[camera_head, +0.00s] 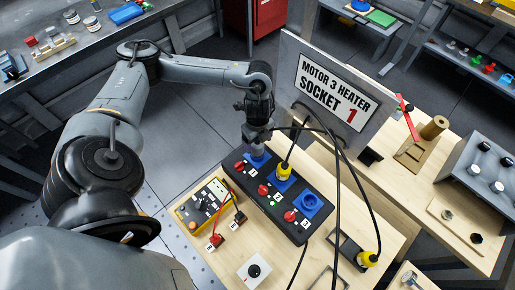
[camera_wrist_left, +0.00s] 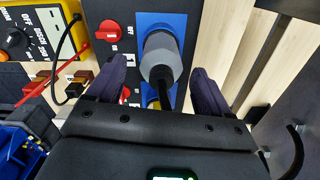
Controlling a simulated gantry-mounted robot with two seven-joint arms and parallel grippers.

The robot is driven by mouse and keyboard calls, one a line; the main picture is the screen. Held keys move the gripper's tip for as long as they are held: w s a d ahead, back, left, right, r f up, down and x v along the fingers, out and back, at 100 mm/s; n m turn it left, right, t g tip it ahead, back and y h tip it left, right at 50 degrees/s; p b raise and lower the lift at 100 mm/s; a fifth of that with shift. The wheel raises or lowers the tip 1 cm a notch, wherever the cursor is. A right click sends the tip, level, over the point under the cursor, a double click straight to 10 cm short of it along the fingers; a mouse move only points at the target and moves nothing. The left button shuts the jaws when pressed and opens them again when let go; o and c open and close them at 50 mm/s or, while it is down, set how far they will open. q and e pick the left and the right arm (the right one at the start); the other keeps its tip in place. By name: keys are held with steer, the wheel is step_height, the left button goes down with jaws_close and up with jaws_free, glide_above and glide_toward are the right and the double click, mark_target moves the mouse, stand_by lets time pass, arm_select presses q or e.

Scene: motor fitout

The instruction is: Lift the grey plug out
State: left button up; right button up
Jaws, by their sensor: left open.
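The grey plug (camera_wrist_left: 160,60) sits in a blue socket (camera_wrist_left: 178,22) of the black socket strip, with a dark cable running from its back toward my gripper. In the head view the plug (camera_head: 258,150) is at the strip's far left end, just below my left gripper (camera_head: 257,137). In the left wrist view my left gripper (camera_wrist_left: 160,82) is open, with one dark finger on each side of the plug and gaps between. My right gripper is not in view.
A yellow plug (camera_head: 284,171) is in the middle socket; the right socket (camera_head: 309,202) is empty. Another yellow plug (camera_head: 367,259) stands at right. Black cables loop over the strip before the sign (camera_head: 336,92). A yellow meter (camera_head: 203,203) lies left.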

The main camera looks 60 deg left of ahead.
arm_select(q)
steer(key=shift+f, duration=2.05)
steer(key=shift+a, duration=0.1)
steer(key=c, duration=1.2)
step_height(320, 180, up, 9)
steer(key=shift+w+r+p, duration=0.1)
steer(key=shift+r+p, duration=0.05)
steer(key=shift+p, duration=0.9)
steer(key=shift+r, duration=0.4)
